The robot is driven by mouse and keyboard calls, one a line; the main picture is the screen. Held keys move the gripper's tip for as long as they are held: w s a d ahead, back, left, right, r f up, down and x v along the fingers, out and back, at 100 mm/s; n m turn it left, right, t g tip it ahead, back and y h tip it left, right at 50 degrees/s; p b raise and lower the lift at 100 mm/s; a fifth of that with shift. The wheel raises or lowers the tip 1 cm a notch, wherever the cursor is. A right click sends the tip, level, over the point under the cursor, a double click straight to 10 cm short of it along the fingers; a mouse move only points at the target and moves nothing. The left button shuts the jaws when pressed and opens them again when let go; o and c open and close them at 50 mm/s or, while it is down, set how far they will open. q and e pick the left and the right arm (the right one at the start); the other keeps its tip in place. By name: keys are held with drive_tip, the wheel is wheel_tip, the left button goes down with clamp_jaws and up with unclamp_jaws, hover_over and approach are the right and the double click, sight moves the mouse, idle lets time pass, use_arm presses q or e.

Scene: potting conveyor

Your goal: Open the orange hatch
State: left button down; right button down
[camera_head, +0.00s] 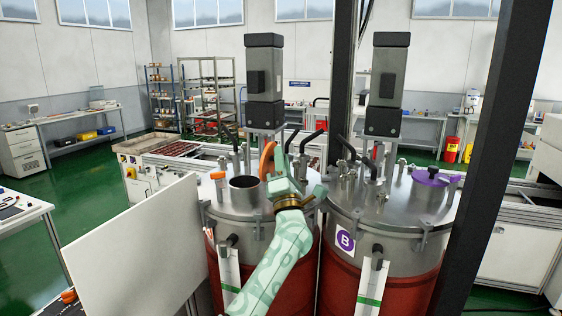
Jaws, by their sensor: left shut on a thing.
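The orange hatch (267,159) is a disc standing raised, close to upright, on top of the left metal vessel (222,208). Beside it to the left, the round metal neck (243,184) of the vessel is uncovered, with a dark opening. My left gripper (275,173) is at the hatch's right side, shut on the hatch; my own wrist hides part of the grip and the hatch's lower edge. A small orange piece (217,175) sits on a post left of the neck. My right gripper is not in view.
The right vessel (352,212), marked B, has a purple hatch (430,177) lying flat. Motors (265,82) and black levers rise close behind my gripper. A dark post (492,150) stands at the right, and a white panel (135,250) at the left.

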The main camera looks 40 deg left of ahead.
use_arm(q)
drive_tip(key=c, duration=1.2)
unclamp_jaws()
drive_tip(key=shift+w+f, duration=0.15)
drive_tip(key=shift+f, duration=0.1)
drive_tip(key=shift+w, duration=0.1)
drive_tip(key=shift+r, duration=0.1)
wheel_tip(320, 180, up, 3)
drive_tip(key=shift+d+r, duration=0.1)
drive_tip(key=s+d+r+p, duration=0.2)
drive_tip(key=s+r, duration=0.1)
drive_tip(key=s+d+r+p, duration=0.2)
drive_tip(key=s+d+r, duration=0.1)
drive_tip(key=s, duration=0.1)
drive_tip(key=s+d+r+p, duration=0.1)
drive_tip(key=s+d+r, duration=0.2)
drive_tip(key=s, duration=0.1)
drive_tip(key=shift+s+d+r+p, duration=0.15)
drive_tip(key=shift+r+p, duration=0.15)
drive_tip(key=shift+p, duration=0.1)
